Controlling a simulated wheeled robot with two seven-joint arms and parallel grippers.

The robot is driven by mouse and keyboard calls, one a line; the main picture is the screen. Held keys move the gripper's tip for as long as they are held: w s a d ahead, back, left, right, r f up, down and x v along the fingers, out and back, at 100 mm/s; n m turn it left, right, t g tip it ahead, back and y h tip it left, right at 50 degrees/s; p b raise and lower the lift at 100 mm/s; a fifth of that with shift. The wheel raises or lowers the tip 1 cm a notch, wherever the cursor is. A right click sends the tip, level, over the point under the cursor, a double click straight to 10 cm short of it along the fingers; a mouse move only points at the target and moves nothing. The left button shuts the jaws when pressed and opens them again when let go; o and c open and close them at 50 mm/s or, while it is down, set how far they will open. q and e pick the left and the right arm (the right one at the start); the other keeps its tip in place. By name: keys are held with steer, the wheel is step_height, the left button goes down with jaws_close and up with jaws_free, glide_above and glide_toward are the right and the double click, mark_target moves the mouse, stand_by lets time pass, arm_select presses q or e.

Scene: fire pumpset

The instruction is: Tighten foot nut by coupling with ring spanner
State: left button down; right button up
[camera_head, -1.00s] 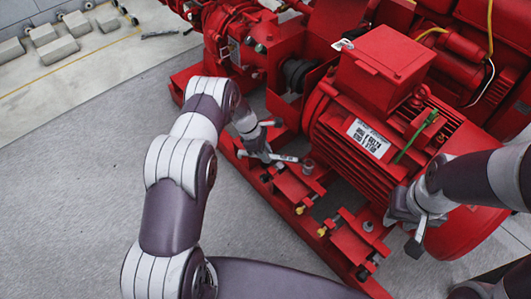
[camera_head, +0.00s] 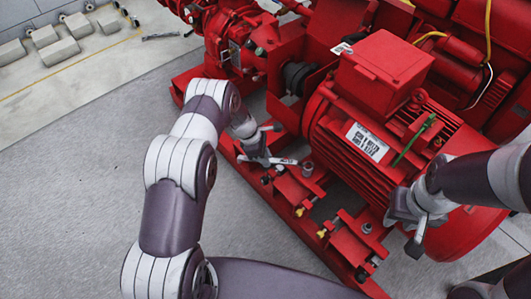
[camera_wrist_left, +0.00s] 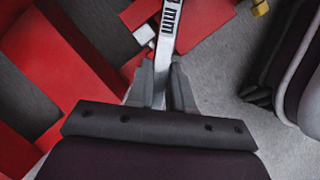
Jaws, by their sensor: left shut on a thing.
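My left gripper (camera_head: 262,160) is shut on the ring spanner (camera_head: 283,161), low beside the red pump frame. In the left wrist view, the silver spanner (camera_wrist_left: 169,28) runs up from between the two dark fingers (camera_wrist_left: 160,88), with "mm" lettering on its shaft. Its far end is out of that view. In the head view the spanner's free end points right, close to a grey foot nut (camera_head: 307,168) by the motor's foot at the coupling side; I cannot tell whether they touch. My right gripper (camera_head: 412,225) is in front of the motor (camera_head: 360,120); its finger opening is unclear.
The coupling (camera_head: 297,76) sits left of the motor. Another foot nut (camera_head: 367,228) and yellow-tipped bolts (camera_head: 300,211) stand along the red base frame (camera_head: 280,205). Grey floor (camera_head: 75,190) at left is clear.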

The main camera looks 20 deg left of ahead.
arm_select(q)
steer(key=shift+f+b, duration=0.95)
steer(key=shift+f, duration=0.55)
steer(key=shift+s+r, duration=0.1)
steer(key=shift+s, duration=0.1)
stand_by(0.5)
steer(key=shift+p, duration=0.4)
steer(key=shift+s+d+n, duration=0.1)
steer(key=shift+s+n, duration=0.1)
steer(key=shift+n, duration=0.1)
steer(key=shift+r+p, duration=2.2)
steer(key=shift+r, duration=0.25)
